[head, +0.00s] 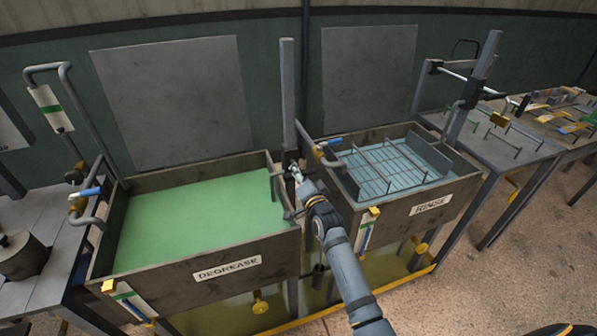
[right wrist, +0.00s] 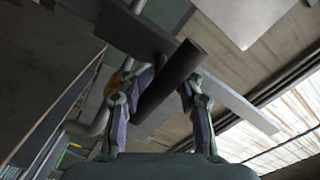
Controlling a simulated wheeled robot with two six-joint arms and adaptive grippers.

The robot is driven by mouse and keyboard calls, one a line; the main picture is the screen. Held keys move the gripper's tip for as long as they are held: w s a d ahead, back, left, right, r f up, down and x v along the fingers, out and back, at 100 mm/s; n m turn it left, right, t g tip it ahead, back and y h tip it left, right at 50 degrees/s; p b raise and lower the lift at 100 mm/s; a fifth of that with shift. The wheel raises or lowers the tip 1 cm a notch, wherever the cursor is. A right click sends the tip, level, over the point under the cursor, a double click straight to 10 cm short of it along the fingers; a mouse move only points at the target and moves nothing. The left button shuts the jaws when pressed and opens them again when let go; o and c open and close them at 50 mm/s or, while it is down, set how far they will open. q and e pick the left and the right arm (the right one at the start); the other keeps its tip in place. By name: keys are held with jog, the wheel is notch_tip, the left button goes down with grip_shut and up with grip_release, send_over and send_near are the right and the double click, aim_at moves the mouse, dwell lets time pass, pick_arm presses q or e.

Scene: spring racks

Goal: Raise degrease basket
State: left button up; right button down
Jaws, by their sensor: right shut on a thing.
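The degrease tank (head: 200,277) stands at the left in the head view, full of opaque green liquid (head: 190,218). No basket shows in that liquid; its surface hides what lies below. A tall grey post (head: 288,95) rises at the tank's right end. My right gripper (head: 294,174) is at this post, above the gap between the two tanks. In the right wrist view, the fingers of my right gripper (right wrist: 158,88) are shut on a dark round handle (right wrist: 178,68), which runs at a slant between them. My left gripper is not in view.
The rinse tank (head: 440,200) stands right of my right arm, with a wire basket (head: 385,167) in its bluish water. Bent pipes with valves (head: 90,192) stand at the left. A bench with racks (head: 515,140) is at the right. Bare floor lies in front.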

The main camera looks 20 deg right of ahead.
notch_tip(320, 180, up, 16)
jog(key=p, duration=1.3)
jog(key=shift+p, duration=0.3)
jog(key=shift+r, duration=0.1)
jog(key=c, duration=0.9)
grip_release()
jog(key=shift+w, duration=0.1)
jog(key=s, duration=1.2)
jog(key=shift+d, duration=0.25)
